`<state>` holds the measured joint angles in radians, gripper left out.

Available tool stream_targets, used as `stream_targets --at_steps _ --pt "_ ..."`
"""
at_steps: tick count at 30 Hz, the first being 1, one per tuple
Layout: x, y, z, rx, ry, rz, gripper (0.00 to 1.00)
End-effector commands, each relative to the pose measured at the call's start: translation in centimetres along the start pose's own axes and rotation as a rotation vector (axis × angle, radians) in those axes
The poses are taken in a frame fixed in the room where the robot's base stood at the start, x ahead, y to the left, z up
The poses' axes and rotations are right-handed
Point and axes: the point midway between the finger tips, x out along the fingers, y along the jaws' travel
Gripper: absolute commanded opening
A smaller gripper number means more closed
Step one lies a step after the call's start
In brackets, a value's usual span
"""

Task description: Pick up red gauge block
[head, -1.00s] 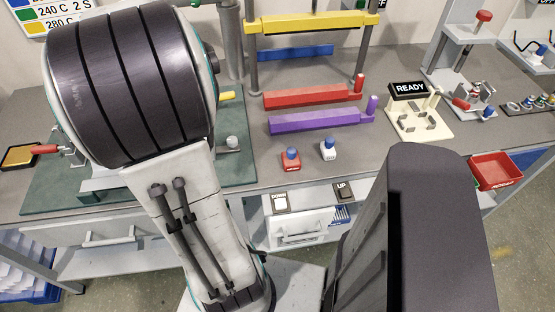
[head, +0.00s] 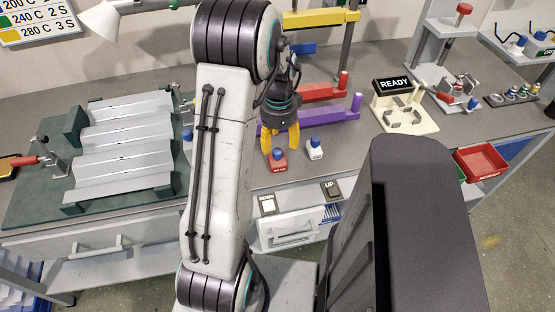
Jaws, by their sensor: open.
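The red gauge block (head: 279,166), a small red block with a blue knob on top, stands upright on the grey bench top. My gripper (head: 280,149) points down with its two orange fingers spread. In the picture its fingertips lie just left and right of the blue knob. Nothing is held. I cannot tell how high the fingertips are, or whether they touch the block. A similar white block (head: 315,152) with a blue knob stands just to the right.
A purple bar (head: 325,128) and a red bar (head: 322,92) lie behind the blocks. A cream fixture (head: 408,116) with a READY sign stands right. Corrugated sheet (head: 125,140) rests on the green plate at left. DOWN and UP switches (head: 300,197) are at the front edge.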

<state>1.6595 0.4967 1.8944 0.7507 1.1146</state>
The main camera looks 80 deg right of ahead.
Motion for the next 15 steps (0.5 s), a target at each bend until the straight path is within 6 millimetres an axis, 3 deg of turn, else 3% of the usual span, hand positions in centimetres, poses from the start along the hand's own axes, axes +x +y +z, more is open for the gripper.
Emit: stream_targets --at_steps 15 --pt "5.0 -0.5 0.2 -0.003 -0.001 0.002 0.57"
